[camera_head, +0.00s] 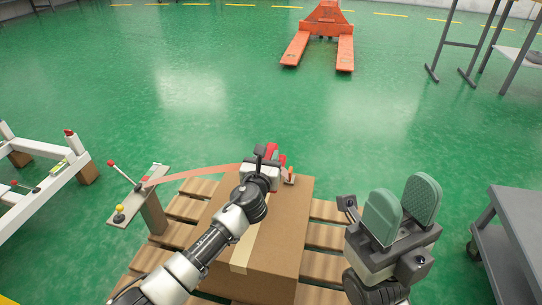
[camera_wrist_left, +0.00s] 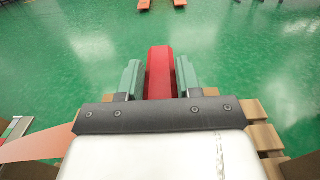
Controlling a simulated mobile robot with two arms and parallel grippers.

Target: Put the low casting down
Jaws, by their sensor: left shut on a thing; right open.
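My left gripper (camera_head: 274,158) is shut on a red casting, the low casting (camera_wrist_left: 160,75), above the far end of a cardboard box (camera_head: 272,235). In the left wrist view the casting sits between the two green fingers and sticks out past their tips. In the head view the gripper and wrist hide most of it; I cannot tell whether it touches the box. My right gripper (camera_head: 403,208) is open and empty, its green fingers pointing up, right of the box.
The box is on a wooden pallet (camera_head: 325,236). An orange strip (camera_head: 195,174) runs from a post with a lever (camera_head: 140,195) towards my left gripper. A white frame (camera_head: 45,190) is left, a grey cart (camera_head: 520,225) right. An orange pallet truck (camera_head: 325,30) stands behind open green floor.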

